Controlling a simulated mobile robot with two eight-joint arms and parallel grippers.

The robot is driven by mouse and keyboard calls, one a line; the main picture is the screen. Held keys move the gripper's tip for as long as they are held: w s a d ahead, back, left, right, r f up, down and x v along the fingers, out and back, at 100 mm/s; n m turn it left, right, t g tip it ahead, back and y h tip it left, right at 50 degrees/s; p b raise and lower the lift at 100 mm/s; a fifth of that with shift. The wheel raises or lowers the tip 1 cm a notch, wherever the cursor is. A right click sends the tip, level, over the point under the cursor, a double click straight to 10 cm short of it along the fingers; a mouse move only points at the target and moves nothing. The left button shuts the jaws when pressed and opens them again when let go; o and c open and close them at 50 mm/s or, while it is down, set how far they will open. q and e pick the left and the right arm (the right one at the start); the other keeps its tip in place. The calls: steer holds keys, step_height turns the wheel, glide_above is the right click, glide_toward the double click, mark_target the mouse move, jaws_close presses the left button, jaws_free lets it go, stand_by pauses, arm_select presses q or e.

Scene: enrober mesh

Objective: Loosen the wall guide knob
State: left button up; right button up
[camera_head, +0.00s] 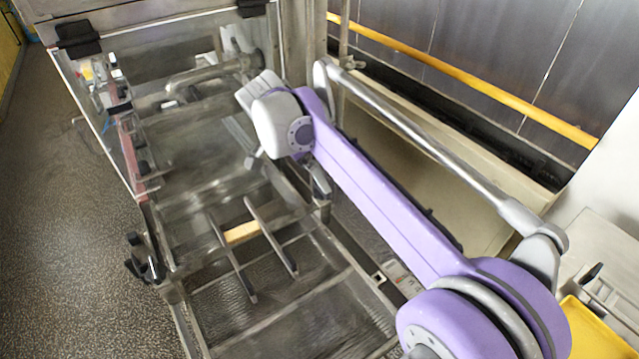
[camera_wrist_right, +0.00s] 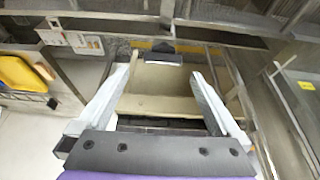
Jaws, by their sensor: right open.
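My right arm reaches from the lower right of the head view over the steel machine frame. Its right gripper is open; in the wrist view (camera_wrist_right: 164,68) its two pale fingers stand wide apart with nothing between them. Two dark guide bars (camera_head: 232,262) (camera_head: 270,236) lie side by side over the mesh belt (camera_head: 325,315) in the head view, below the wrist. Black knobs (camera_head: 137,258) sit on the machine's left side. I cannot tell which knob belongs to the wall guide; it may be hidden behind the arm. My left gripper is out of view.
A clear panel (camera_head: 100,125) closes the machine's left side. A yellow rail (camera_head: 465,78) runs along the dark wall panels at the right. A beige trough (camera_head: 420,160) lies between machine and wall. A yellow bin (camera_head: 595,328) stands at the lower right. The floor at left is clear.

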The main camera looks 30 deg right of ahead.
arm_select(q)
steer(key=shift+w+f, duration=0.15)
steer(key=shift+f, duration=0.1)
arm_select(e)
steer(key=x, duration=0.5)
steer(key=shift+w+d+f, duration=0.15)
steer(key=shift+w+f, duration=0.05)
steer(key=shift+f, duration=0.15)
steer(key=c, duration=1.2)
